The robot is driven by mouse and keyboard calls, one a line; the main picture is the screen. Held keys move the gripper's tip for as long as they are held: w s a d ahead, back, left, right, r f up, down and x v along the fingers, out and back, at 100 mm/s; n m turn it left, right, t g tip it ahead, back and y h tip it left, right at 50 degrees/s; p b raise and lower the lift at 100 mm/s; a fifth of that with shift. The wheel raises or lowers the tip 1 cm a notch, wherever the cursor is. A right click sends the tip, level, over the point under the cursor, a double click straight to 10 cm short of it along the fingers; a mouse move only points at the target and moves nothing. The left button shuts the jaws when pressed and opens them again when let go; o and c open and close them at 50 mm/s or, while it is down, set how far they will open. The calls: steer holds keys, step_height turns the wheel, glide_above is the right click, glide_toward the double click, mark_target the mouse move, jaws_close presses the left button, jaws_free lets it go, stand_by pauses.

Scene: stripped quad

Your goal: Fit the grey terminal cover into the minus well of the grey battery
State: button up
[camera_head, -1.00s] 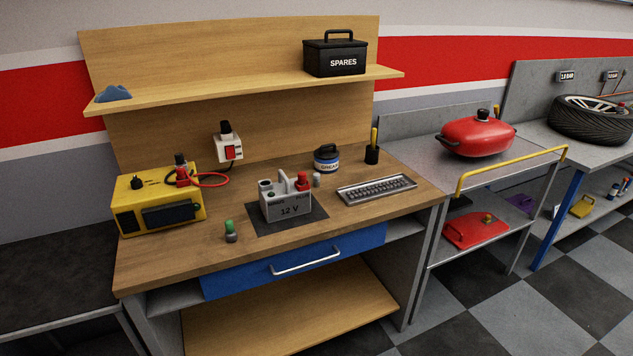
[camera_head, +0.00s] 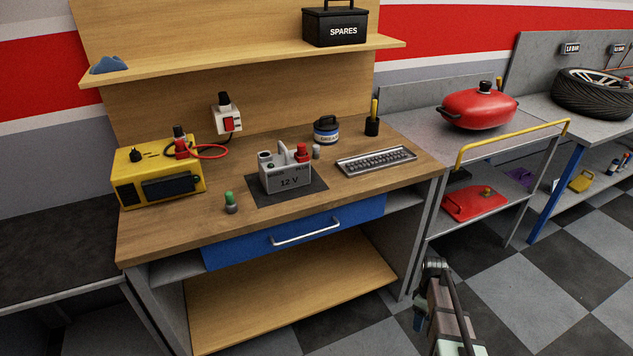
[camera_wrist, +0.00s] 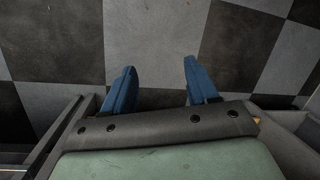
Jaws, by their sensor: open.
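The grey battery (camera_head: 287,177), marked 12 V, stands upright on a dark mat on the workbench. A red cover (camera_head: 302,152) sits at its right, PLUS end. A dark round opening (camera_head: 264,156) shows at its left end; its inside cannot be made out. A small grey cylinder (camera_head: 316,151) stands behind the battery's right end, and a small green-topped grey piece (camera_head: 230,202) stands at front left. I cannot tell for certain which is the terminal cover. My gripper (camera_wrist: 159,66) has blue fingers apart, empty, above the floor, well away from the bench top.
A yellow charger box (camera_head: 158,177) with a red cable is at the bench's left. A shelf (camera_head: 240,62) overhangs the back. A trolley with a yellow rail (camera_head: 510,148) stands right.

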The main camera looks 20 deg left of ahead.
steer(key=w+a+r+n+t, duration=0.1)
steer(key=w+a+r+n, duration=0.25)
steer(key=w+r, duration=0.6)
steer(key=w+a+r+n+t, duration=0.1)
steer(key=w+a+r+n, duration=0.35)
steer(key=r, duration=0.85)
steer(key=w+a+r+n+t, duration=0.15)
steer(key=w+a+r, duration=0.35)
steer(key=w+r, duration=0.6)
steer(key=w+a+r+m, duration=0.15)
steer(key=a+r, duration=0.45)
steer(key=a, duration=0.6)
steer(key=w+a+r+m, duration=0.1)
steer(key=w+a+r, duration=0.3)
steer(key=a, duration=0.8)
steer(key=w+a+r+m, duration=0.2)
steer(key=a+r, duration=0.5)
steer(key=a, duration=0.6)
glide_above(317, 146)
steer(key=shift+g+y, duration=0.4)
steer(key=shift+g, duration=0.05)
steer(key=f, duration=0.8)
steer(key=shift+w+a, duration=0.25)
steer(key=shift+s+d+f, duration=0.1)
steer(key=shift+f, duration=1.25)
steer(key=shift+s+d+f, duration=0.1)
steer(key=shift+f, duration=1.2)
jaws_close()
steer(key=shift+r, duration=0.1)
